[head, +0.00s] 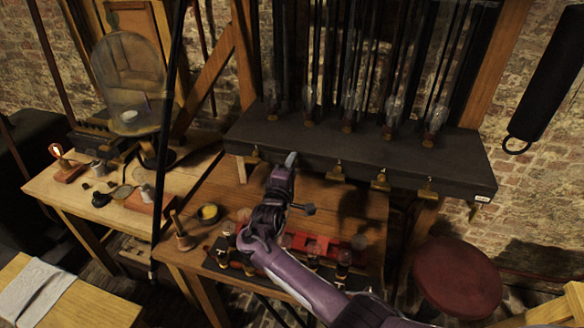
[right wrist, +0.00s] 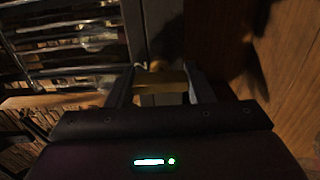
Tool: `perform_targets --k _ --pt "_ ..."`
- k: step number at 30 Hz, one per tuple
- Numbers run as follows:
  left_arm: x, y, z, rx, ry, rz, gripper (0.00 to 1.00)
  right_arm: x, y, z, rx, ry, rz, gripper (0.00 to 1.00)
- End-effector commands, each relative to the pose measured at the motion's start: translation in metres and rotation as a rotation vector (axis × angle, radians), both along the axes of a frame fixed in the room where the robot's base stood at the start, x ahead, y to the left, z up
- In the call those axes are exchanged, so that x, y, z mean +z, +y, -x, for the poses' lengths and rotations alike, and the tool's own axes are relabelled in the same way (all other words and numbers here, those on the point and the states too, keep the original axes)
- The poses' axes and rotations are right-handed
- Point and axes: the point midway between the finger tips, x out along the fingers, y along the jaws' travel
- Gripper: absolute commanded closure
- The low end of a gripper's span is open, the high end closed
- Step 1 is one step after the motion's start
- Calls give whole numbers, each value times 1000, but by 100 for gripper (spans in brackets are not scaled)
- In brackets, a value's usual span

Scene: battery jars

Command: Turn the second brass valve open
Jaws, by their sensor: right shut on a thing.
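A row of brass valves hangs along the front edge of the dark shelf (head: 330,148). The leftmost valve (head: 253,157) and the third valve (head: 335,172) show clear of my arm in the head view. My right gripper (head: 291,160) is at the second place from the left and hides the valve there. In the right wrist view, a brass valve (right wrist: 160,78) lies between the two fingers of my right gripper (right wrist: 162,92), which is shut on it. Whether the handle is turned is too dark to tell. My left gripper is not in view.
Glass bulbs (head: 352,105) stand on the shelf. Below my right arm, a red rack (head: 312,244) and small dark jars sit on the wooden table (head: 215,187). A red stool (head: 457,278) stands at the right. A bell jar (head: 130,75) stands on the left bench.

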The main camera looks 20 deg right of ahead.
Motion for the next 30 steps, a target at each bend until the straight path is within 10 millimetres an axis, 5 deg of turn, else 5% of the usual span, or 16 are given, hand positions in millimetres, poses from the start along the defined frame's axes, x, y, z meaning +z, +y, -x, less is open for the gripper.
perform_targets --k 8,9,13,23,30 --pt "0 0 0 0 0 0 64 -2 2 0 3 5 2 76" --pt "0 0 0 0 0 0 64 -2 1 0 3 5 2 48" --pt "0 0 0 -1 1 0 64 -1 1 0 2 3 1 31" --pt "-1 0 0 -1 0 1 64 -1 2 2 1 1 0 31" --pt "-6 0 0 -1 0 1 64 -4 20 28 3 3 -3 31"
